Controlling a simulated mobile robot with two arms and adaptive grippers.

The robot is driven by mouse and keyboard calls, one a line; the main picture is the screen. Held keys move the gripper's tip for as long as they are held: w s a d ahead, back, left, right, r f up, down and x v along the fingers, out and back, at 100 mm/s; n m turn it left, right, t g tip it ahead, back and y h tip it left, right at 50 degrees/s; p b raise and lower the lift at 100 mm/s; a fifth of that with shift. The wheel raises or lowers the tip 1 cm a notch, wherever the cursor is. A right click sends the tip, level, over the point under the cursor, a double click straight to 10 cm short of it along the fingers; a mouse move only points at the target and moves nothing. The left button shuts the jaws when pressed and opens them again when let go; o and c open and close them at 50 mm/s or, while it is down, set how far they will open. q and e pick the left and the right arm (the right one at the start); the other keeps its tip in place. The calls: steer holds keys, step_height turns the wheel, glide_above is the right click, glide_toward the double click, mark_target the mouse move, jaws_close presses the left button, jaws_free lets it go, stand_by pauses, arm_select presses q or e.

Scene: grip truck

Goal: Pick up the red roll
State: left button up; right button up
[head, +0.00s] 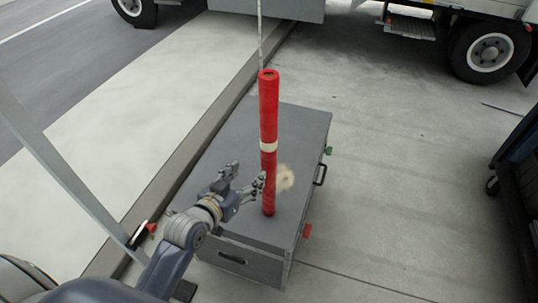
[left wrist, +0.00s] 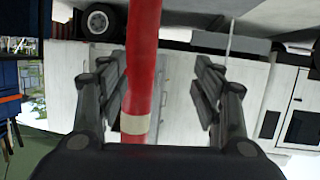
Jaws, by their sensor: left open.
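The red roll (head: 268,110) is a tall thin tube with a pale band near its middle. It stands upright on the grey case (head: 300,125). My left gripper (head: 250,178) is open beside the lower part of the roll, on its left in the head view. In the left wrist view the roll (left wrist: 142,60) runs between the two open fingers of my left gripper (left wrist: 160,85), nearer the left one. I see no contact with the fingers. My right gripper does not show in either view.
The case stands on pavement beside a kerb (head: 180,160). A truck wheel (head: 490,52) is at the back right. A dark wheeled cart (head: 515,165) is at the right edge. A thin pole rises behind the roll. Pavement right of the case is clear.

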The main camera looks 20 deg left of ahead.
mark_target(264, 106)
arm_select(q)
step_height(264, 106, up, 19)
steer(key=s+d+m+t+h+p, duration=0.1)
steer(key=s+d+t+h, duration=0.1)
steer(key=s+t, duration=0.1)
steer(key=w, duration=0.1)
steer(key=w+r+p, duration=0.1)
steer(key=w, duration=0.1)
steer(key=w+r, duration=0.1)
steer(key=shift+w+d+p, duration=0.3)
steer(key=shift+d+p, duration=0.1)
steer(key=shift+w+d+f, duration=0.15)
steer(key=shift+w, duration=0.45)
steer(key=shift+w+d+p, duration=0.15)
steer(key=shift+w+p, duration=0.3)
steer(key=shift+w, duration=0.1)
steer(key=p+x, duration=0.1)
steer(key=x, duration=0.2)
steer(key=shift+w, duration=0.1)
steer(key=shift+w+f, duration=0.15)
steer(key=shift+w, duration=0.25)
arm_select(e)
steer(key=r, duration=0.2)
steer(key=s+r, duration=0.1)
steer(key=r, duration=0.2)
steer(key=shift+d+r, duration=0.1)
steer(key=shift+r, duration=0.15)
arm_select(q)
steer(key=shift+s, duration=0.1)
